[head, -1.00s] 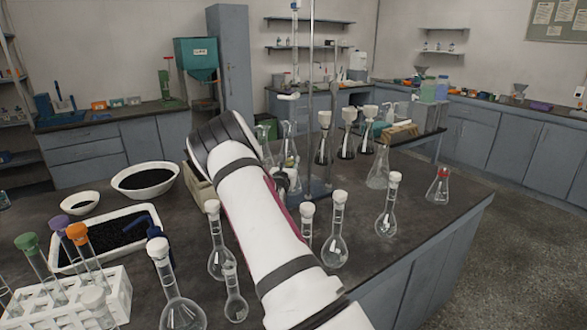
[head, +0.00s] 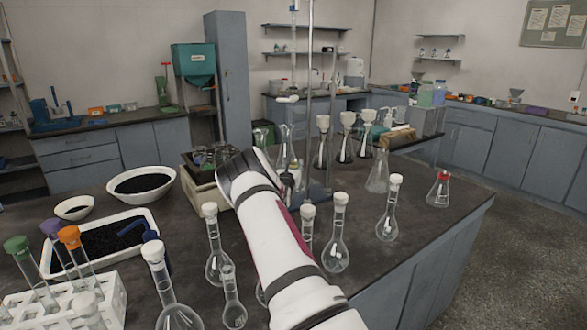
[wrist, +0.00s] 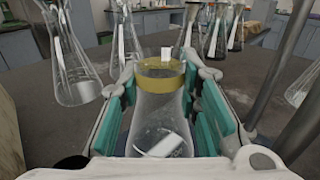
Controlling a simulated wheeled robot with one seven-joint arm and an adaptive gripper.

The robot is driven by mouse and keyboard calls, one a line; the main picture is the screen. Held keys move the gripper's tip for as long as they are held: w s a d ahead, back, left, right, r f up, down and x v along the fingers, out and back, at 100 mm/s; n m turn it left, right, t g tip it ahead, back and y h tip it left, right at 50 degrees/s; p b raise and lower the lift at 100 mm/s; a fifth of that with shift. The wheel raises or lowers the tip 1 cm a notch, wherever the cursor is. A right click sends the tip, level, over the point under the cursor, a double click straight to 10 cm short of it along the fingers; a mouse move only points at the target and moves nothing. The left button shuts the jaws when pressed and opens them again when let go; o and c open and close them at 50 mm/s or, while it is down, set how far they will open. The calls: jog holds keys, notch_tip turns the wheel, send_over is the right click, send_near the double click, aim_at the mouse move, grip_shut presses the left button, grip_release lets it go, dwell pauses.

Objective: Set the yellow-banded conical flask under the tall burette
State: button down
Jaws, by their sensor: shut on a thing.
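The yellow-banded conical flask (wrist: 160,108) is clear glass with a yellow band round its neck. In the wrist view it stands between the teal pads of my gripper (wrist: 165,84), which is shut on it. In the head view my arm hides most of the gripper and flask. The tall burette (head: 294,45) rises behind my gripper, beside metal rods (head: 310,100) on a dark blue base (head: 318,192). A white stopcock piece (head: 287,99) shows low on it. Two rods (wrist: 285,75) show to the right of the held flask in the wrist view.
Other conical flasks stand close by, one left of my gripper (wrist: 72,60) and one right of the rods (head: 377,172). Round-bottomed stoppered flasks (head: 336,250) stand near my arm. A boxy device (head: 205,185) is left of it. The right bench corner holds a red-capped flask (head: 440,190).

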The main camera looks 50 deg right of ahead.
jog(key=shift+f, duration=0.1)
jog(key=c, duration=1.2)
grip_release()
